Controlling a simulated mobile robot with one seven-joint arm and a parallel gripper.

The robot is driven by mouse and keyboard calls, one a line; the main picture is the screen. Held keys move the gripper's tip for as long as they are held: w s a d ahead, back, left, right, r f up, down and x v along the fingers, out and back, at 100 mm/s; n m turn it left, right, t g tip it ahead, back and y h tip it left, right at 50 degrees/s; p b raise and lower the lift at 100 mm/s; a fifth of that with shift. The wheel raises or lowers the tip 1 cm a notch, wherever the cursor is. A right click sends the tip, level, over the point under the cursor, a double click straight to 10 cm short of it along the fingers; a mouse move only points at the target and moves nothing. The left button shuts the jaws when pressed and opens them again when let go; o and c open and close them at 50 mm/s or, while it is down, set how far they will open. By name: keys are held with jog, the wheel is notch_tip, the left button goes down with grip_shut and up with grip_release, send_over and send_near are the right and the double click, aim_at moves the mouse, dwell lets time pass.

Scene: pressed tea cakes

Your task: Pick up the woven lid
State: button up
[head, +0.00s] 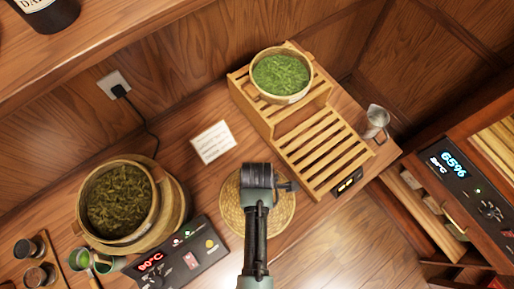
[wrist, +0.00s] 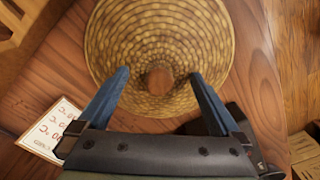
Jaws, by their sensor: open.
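The woven lid (head: 231,217) is a round, tan, basket-weave disc lying on the wooden counter. In the head view my arm covers much of it. In the wrist view the lid (wrist: 160,30) fills the upper middle, with a round brown knob (wrist: 160,81) at its centre. My gripper (wrist: 162,82) is open, its two blue fingers spread on either side of the knob and apart from it in the picture. In the head view my gripper (head: 271,186) is over the lid. I cannot tell how high the fingertips are above it.
A steamer pot of dark leaves (head: 117,203) and a control panel (head: 178,255) stand left of the lid. A slatted wooden rack (head: 325,145) with a bowl of green leaves (head: 281,77) stands behind right. A white card (head: 212,142) lies behind left. A metal jug (head: 374,122) is farther right.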

jog(key=shift+f, duration=0.15)
jog(key=shift+s, duration=0.1)
grip_shut()
dwell(0.3)
